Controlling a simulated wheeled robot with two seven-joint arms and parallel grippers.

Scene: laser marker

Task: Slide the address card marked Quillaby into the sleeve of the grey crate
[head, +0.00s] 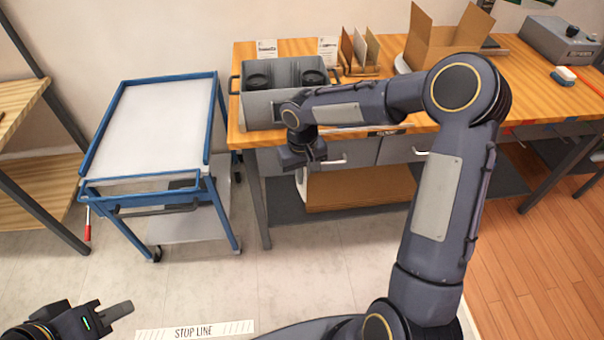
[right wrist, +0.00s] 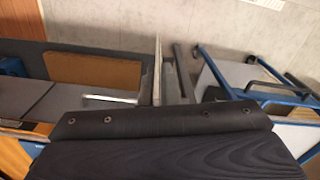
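The grey crate (head: 262,108) stands on the left end of the wooden bench, with dark round items inside. Its front is partly hidden by my right arm; I cannot make out the sleeve. My right gripper (head: 303,165) points down in front of the bench edge, below the crate. A thin pale card (head: 301,184) shows under it, and nearly edge-on between the fingers in the right wrist view (right wrist: 157,70); no writing is legible. My left gripper (head: 118,312) is at the lower left, far from the crate, its opening unclear.
Two white printed cards (head: 266,48) (head: 328,48) stand behind the crate. Upright brown boards (head: 359,52) and an open cardboard box (head: 436,45) stand to its right. A blue-framed cart (head: 150,125) is left of the bench. The floor in front is clear.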

